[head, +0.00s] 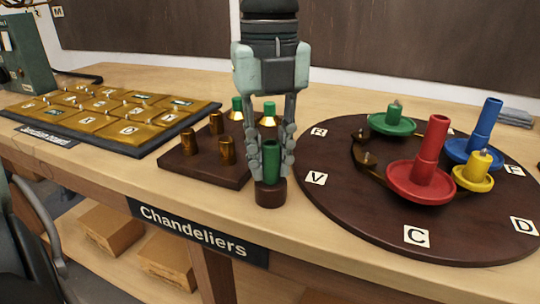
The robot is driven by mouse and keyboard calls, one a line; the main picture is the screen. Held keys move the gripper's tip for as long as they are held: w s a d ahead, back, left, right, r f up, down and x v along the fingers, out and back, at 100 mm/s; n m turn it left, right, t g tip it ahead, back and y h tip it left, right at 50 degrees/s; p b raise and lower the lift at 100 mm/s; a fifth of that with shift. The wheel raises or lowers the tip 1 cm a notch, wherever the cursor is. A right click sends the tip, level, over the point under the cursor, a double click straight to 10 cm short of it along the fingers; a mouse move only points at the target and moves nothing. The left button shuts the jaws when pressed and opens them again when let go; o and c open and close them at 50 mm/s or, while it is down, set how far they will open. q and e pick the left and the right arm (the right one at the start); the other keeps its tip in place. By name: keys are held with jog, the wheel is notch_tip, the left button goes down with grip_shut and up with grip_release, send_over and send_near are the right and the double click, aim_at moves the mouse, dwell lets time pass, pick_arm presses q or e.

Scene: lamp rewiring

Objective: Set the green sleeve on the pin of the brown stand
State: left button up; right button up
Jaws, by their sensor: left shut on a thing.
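My left gripper (271,148) comes down from the top middle in the head view and is shut on the green sleeve (271,160). The sleeve is a plain upright green tube between the two fingers. Directly below it is the brown stand (271,194), a short dark round block near the table's front edge. The sleeve's lower end meets or overlaps the stand's top in the picture. The pin is hidden, so I cannot tell whether the sleeve is around it. My right gripper is not in view.
A dark square board (205,170) with brass sleeves and green-topped pieces stands close on the left. A round lettered board (330,205) with coloured dishes and upright red and blue sleeves is close on the right. A brass-tiled panel (65,130) lies far left.

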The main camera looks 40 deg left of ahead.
aim_at(269, 142)
pick_arm(q)
jog(key=shift+f, duration=0.15)
jog(key=o, duration=1)
notch_tip(269, 142, up, 12)
jog(key=shift+r, duration=0.1)
dwell(0.3)
